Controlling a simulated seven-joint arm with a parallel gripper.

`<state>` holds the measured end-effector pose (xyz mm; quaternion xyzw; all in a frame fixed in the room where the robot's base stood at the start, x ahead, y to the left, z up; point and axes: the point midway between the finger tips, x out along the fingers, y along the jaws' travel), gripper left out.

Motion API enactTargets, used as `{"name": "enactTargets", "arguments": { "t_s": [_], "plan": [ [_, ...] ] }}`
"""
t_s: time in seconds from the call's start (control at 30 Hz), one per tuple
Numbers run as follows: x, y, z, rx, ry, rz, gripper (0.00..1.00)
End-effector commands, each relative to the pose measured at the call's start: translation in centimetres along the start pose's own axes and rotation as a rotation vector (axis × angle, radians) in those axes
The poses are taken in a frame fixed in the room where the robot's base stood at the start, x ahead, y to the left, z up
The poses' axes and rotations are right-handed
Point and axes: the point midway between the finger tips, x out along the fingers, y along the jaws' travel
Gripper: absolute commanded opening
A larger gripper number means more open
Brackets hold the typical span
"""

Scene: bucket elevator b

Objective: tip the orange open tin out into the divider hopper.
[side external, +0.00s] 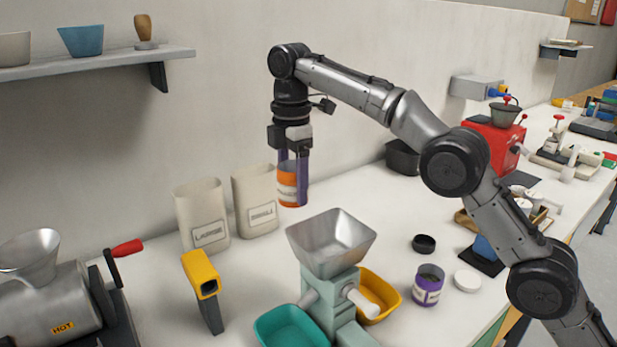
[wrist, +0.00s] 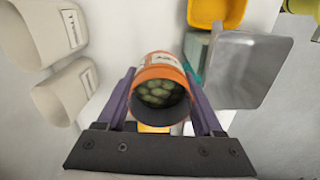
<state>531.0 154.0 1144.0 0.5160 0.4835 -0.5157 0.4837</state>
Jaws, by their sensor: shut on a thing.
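The orange open tin (side external: 287,186) is held upright between the fingers of my gripper (side external: 293,165), in the air above the bench. In the wrist view my gripper (wrist: 163,110) is shut on the tin (wrist: 158,68), and several green round pieces show inside it. The divider hopper (side external: 331,243) is a grey metal funnel on a pale green body. It stands in front of the tin and to its right in the side view. In the wrist view the hopper (wrist: 245,70) is right of the tin.
A teal tray (side external: 292,328) and a yellow tray (side external: 380,294) sit beside the hopper's base. Two cream bins (side external: 202,214) stand by the wall, left of the tin. A purple tin (side external: 428,286) stands right of the hopper. A yellow-topped grey object (side external: 203,283) stands left of it.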

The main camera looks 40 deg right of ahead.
Motion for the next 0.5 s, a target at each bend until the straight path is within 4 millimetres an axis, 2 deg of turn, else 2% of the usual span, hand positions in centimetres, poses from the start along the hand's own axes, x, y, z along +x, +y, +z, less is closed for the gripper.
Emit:
{"name": "enactTargets", "arguments": {
  "t_s": [0.07, 0.37, 0.5],
  "plan": [
    [0.2, 0.1, -0.7, -0.065, 0.001, 0.002, 0.0],
    [2.7, 0.0, -0.4, -0.054, 0.0, -0.001, 0.0],
    [4.5, 0.1, -0.4, -0.053, 0.0, -0.001, 0.0]
  ]
}}
